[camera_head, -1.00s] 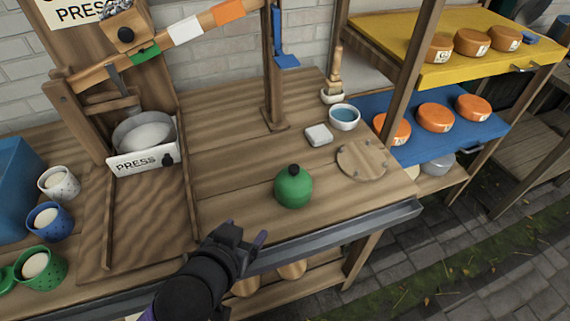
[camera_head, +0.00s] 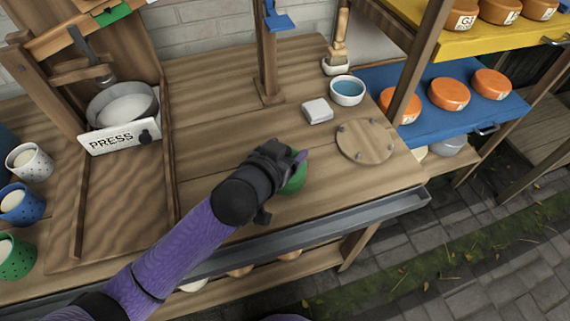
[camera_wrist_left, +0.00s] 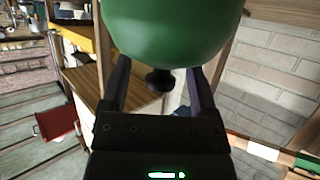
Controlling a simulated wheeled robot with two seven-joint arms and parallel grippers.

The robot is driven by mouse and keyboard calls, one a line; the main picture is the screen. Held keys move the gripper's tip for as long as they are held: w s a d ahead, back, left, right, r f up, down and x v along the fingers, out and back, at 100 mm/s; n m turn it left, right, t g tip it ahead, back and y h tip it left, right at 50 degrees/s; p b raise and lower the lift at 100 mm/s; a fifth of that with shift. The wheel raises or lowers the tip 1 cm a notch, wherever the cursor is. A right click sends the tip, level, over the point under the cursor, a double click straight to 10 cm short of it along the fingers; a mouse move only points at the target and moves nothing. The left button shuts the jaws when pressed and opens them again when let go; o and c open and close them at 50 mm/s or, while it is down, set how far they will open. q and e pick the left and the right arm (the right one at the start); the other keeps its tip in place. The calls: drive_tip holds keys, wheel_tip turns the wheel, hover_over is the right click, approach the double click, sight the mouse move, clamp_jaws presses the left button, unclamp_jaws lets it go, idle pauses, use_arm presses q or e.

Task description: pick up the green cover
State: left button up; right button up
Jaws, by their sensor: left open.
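The green cover (camera_head: 295,178) is a round green dome on the wooden bench top, mostly hidden behind my left gripper in the head view. In the left wrist view the green cover (camera_wrist_left: 172,28) fills the top middle, with its dark knob pointing toward the palm. My left gripper (camera_head: 285,172) is right at the cover. Its two fingers (camera_wrist_left: 158,80) are open, one on each side of the knob and the lower part of the dome. I cannot tell whether they touch it. My right gripper is not in view.
A round wooden board (camera_head: 366,142), a white block (camera_head: 317,111) and a bowl of blue liquid (camera_head: 347,90) stand right of and behind the cover. The press (camera_head: 122,135) and spotted cups (camera_head: 22,205) are at left. A grey rail (camera_head: 330,226) runs along the bench's front edge.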

use_arm(q)
clamp_jaws()
